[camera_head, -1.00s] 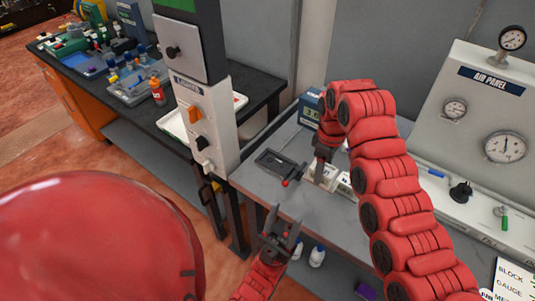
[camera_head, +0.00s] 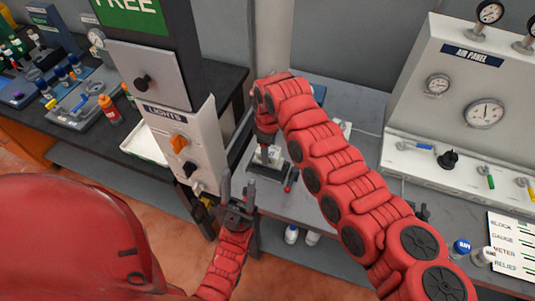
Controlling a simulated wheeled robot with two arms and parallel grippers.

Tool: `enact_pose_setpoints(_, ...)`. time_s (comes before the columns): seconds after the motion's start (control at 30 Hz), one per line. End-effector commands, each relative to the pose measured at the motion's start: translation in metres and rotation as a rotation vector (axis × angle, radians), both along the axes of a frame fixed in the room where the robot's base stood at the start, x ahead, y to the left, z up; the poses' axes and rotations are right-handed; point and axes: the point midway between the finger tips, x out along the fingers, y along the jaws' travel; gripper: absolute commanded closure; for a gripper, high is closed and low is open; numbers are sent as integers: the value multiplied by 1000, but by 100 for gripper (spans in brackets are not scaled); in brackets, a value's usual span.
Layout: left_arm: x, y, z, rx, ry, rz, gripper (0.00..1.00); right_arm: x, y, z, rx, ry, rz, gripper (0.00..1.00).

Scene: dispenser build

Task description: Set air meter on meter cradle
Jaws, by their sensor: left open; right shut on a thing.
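My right gripper (camera_head: 267,142) points down and is shut on a small pale block, the air meter (camera_head: 268,156), largely hidden by the gripper and arm. The meter is over or on the dark meter cradle (camera_head: 265,174) on the grey bench; I cannot tell whether they touch. A red-knobbed lever (camera_head: 291,182) is at the cradle's right side. My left gripper (camera_head: 239,188) is open and empty, fingers pointing up, in front of the cradle near the bench's front edge.
The LIGHTS post (camera_head: 180,135) stands close to the left of the cradle. The AIR PANEL (camera_head: 470,75) with gauges is at the right. A blue box (camera_head: 319,93) is partly hidden behind my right arm. White bottles (camera_head: 292,234) stand below the bench.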

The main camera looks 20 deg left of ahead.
Motion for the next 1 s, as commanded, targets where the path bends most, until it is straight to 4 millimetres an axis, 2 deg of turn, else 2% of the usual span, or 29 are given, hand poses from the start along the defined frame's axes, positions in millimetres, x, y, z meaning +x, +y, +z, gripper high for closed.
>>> enact_pose_setpoints(0.1, 0, 0, 11, 0, 0, 0, 50, -3, 0, -15, -6, 7, 3, 100)
enact_pose_setpoints(0.23, 0, 0, 15, 0, 0, 0, 50, -1, -1, -33, -4, 3, 0, 100)
enact_pose_setpoints(0.57, 0, 0, 10, 0, 0, 0, 50, 0, -1, -39, -1, 0, 0, 100)
enact_pose_setpoints(0.6, 0, 0, 9, 0, 0, 0, 50, 0, -1, -39, -1, 0, 0, 41)
enact_pose_setpoints(0.77, 0, 0, 11, 0, 0, 0, 50, 0, -1, -38, -1, 1, 0, 13)
enact_pose_setpoints(1.0, 0, 0, 11, 0, 0, 0, 50, 0, -1, -38, -2, 1, 0, 13)
